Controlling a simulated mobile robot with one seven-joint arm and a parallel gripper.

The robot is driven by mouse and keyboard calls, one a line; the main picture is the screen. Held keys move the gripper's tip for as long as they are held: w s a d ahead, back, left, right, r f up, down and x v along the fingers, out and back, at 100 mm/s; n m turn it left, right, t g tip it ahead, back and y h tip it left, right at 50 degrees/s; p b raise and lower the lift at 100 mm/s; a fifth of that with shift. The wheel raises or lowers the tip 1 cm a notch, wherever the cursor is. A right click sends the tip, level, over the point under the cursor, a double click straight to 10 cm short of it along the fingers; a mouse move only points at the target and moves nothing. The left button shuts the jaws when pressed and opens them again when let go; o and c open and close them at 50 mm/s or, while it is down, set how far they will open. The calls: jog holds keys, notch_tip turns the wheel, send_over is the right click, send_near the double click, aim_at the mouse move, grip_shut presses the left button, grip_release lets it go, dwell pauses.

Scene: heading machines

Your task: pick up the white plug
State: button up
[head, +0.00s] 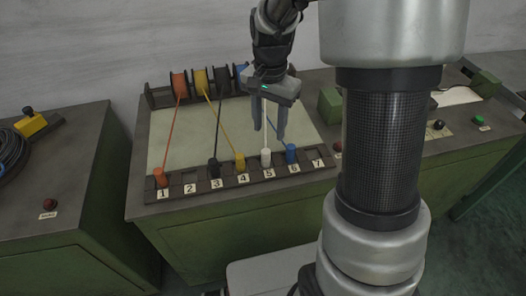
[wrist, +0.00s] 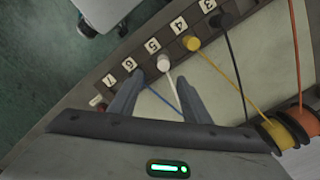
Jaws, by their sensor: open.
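The white plug (head: 266,157) stands upright in the slot row above label 5, between the yellow plug and the blue plug. In the wrist view the white plug (wrist: 163,62) shows just beyond and between the fingertips. My gripper (head: 269,136) is open and points down above the row, over the white plug's area. Its two fingers also show in the wrist view (wrist: 158,78), apart, with nothing held between them. The exact height of the fingertips over the plug is hard to tell.
The yellow plug (head: 239,160) and blue plug (head: 291,153) stand close on either side. A black plug (head: 214,168) and orange plug (head: 159,177) are farther left. Cables run back to spools (head: 201,80) over the pale panel (head: 165,135). A green block (head: 330,104) stands right.

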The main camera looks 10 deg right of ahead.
aim_at(266, 151)
notch_tip(266, 151, down, 6)
jog(key=shift+r, duration=0.1)
jog(key=f, duration=0.3)
jog(key=f+b, duration=0.1)
jog(key=f, duration=0.1)
jog(key=shift+w+a+f, duration=0.1)
jog(key=shift+w+a, duration=0.05)
jog(key=shift+a, duration=0.2)
grip_shut()
